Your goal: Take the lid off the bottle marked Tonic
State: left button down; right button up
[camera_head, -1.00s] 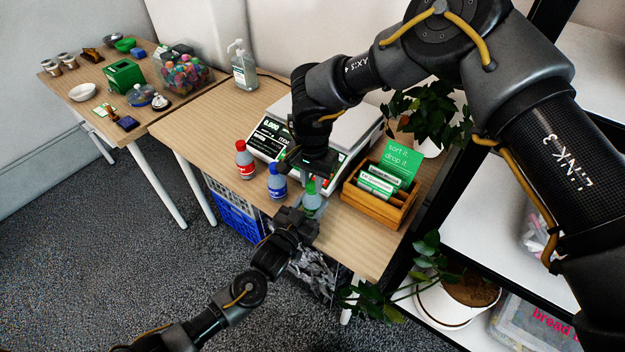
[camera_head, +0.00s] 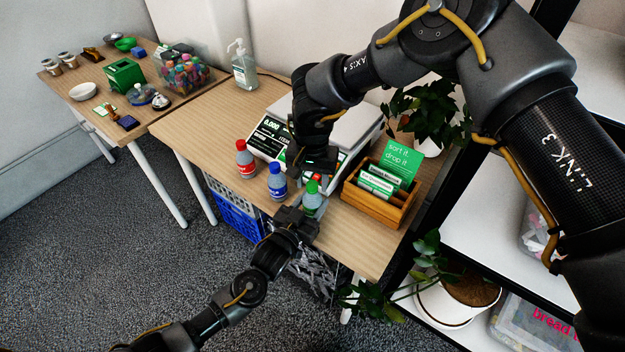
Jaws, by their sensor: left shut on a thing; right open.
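Three small bottles stand in a row at the table's front edge: one with a red label (camera_head: 245,162), one with a blue label (camera_head: 277,186) and one with a green label (camera_head: 313,204). The label words are too small to read, so I cannot tell which is Tonic. My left gripper (camera_head: 301,216) is shut on the green-labelled bottle low down, from the front. My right gripper (camera_head: 317,180) is open and points down at that bottle's top. A small red patch shows by its fingertips. The fingers partly hide the lid; I cannot tell whether it is loose.
A scale (camera_head: 272,138) stands behind the bottles. A wooden card box (camera_head: 378,205) is close on the right, with a plant (camera_head: 430,112) behind it. A pump bottle (camera_head: 243,68) stands at the back. The table between the pump bottle and the red-labelled bottle is clear.

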jog(key=shift+r, duration=2.3)
jog(key=shift+c, duration=0.3)
jog(key=shift+s+f, duration=0.1)
jog(key=shift+f, duration=0.1)
jog(key=r+m, duration=0.1)
jog(key=m, duration=1)
jog(key=r+m, duration=0.1)
jog(key=m, duration=1)
jog(key=a+r+m, duration=0.1)
jog(key=m, duration=1)
jog(key=shift+s+a+r+m+y, duration=0.1)
jog(key=shift+r+m+y, duration=0.2)
jog(key=shift+m, duration=0.1)
jog(key=m, duration=0.4)
jog(key=d+m, duration=0.1)
jog(key=m, duration=0.1)
jog(key=shift+r+m, duration=0.1)
jog(key=shift+m, duration=0.3)
jog(key=m, duration=0.4)
jog(key=shift+w+d+m, duration=0.1)
jog(key=shift+w+m, duration=0.1)
jog(key=shift+m, duration=0.1)
send_over(305, 200)
jog(key=w+d, duration=0.1)
jog(key=d, duration=0.1)
jog(key=shift+a+f, duration=0.1)
jog(key=shift+f, duration=3.9)
